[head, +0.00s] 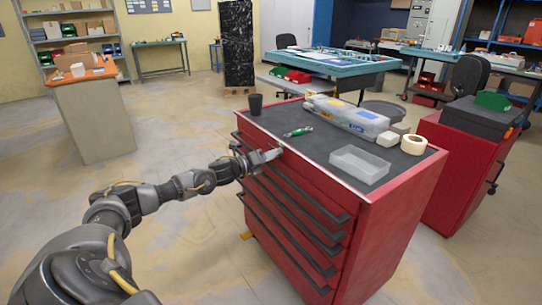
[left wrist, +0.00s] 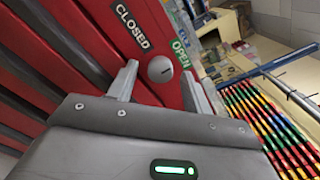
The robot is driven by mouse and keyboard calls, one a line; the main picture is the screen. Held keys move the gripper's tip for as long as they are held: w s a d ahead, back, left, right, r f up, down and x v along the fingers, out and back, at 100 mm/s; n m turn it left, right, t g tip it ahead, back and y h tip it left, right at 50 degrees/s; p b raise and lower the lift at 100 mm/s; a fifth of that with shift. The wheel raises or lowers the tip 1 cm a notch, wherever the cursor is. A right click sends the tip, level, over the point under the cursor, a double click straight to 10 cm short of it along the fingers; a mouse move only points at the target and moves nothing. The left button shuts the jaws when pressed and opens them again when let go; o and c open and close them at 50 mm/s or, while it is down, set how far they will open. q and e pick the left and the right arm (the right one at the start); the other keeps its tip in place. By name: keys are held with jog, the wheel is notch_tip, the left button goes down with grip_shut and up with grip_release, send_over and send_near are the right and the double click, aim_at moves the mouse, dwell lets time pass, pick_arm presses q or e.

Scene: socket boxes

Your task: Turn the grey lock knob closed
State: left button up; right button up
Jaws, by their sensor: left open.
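The grey lock knob (left wrist: 160,69) is on the red front of the tool cabinet (head: 400,205), between a CLOSED label (left wrist: 132,24) and an OPEN label (left wrist: 180,52). A short dark mark shows on the knob's right part, on the OPEN label's side. My left gripper (head: 272,154) is at the cabinet's upper front edge. In the left wrist view its two fingers (left wrist: 162,72) stand open, one on each side of the knob, with a visible gap to it. In the head view the knob is too small or hidden to make out. My right gripper is not in view.
On the cabinet top are a black cup (head: 255,104), a green-handled tool (head: 298,132), clear cases (head: 345,117), a clear tray (head: 360,166) and a tape roll (head: 414,144). Drawer handles (head: 290,205) run along the front below my gripper.

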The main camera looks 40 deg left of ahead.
pick_arm(q)
jog(key=shift+c, duration=0.3)
jog(key=c, duration=0.9)
